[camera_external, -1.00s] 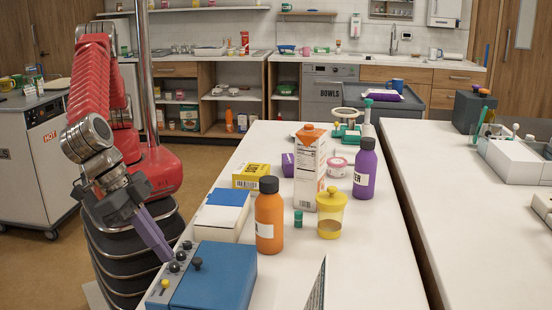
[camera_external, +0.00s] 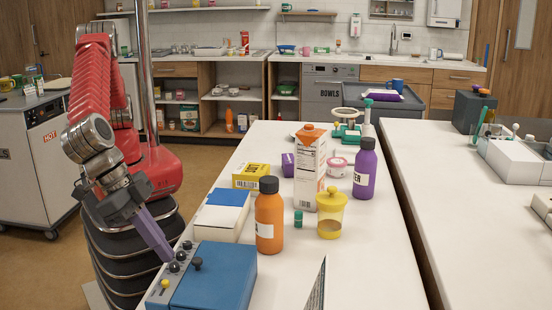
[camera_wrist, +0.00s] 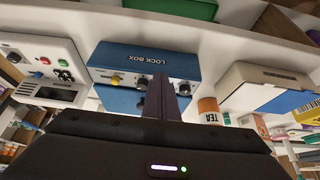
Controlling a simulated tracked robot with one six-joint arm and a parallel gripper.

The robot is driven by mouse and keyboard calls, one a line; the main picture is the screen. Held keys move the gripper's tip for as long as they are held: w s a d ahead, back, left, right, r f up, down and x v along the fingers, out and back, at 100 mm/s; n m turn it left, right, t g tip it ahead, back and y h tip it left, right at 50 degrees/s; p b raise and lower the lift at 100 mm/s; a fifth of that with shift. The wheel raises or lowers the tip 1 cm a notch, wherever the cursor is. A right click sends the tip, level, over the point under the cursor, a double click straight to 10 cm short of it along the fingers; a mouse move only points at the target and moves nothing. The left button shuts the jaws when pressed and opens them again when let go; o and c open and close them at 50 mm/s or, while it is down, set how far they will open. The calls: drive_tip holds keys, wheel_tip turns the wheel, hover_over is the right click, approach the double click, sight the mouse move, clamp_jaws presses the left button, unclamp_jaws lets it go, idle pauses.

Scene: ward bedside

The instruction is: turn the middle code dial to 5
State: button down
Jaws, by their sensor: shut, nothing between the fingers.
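The blue lock box (camera_external: 215,280) sits at the near left of the white table. Contact cannot be told. In the wrist view the lock box (camera_wrist: 125,58) appears upside down, and my fingers (camera_wrist: 160,82) cover the middle of the dial row. The dial numbers are not readable.
A white box with a blue top (camera_external: 222,215) stands just behind the lock box. An orange bottle (camera_external: 269,220), a yellow-lidded jar (camera_external: 331,213) and a carton (camera_external: 307,170) stand to the right. The table's front right is mostly clear.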

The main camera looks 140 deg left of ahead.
drive_tip(key=shift+s+a, duration=0.35)
drive_tip(key=shift+a, duration=0.05)
drive_tip(key=shift+s+a, duration=0.25)
drive_tip(key=shift+a, duration=0.15)
idle(0.6)
drive_tip(key=shift+s, duration=0.1)
drive_tip(key=shift+s+d, duration=0.25)
drive_tip(key=shift+r, duration=0.1)
idle(0.3)
wheel_tip(320, 180, up, 6)
drive_tip(key=shift+f, duration=0.1)
idle(0.5)
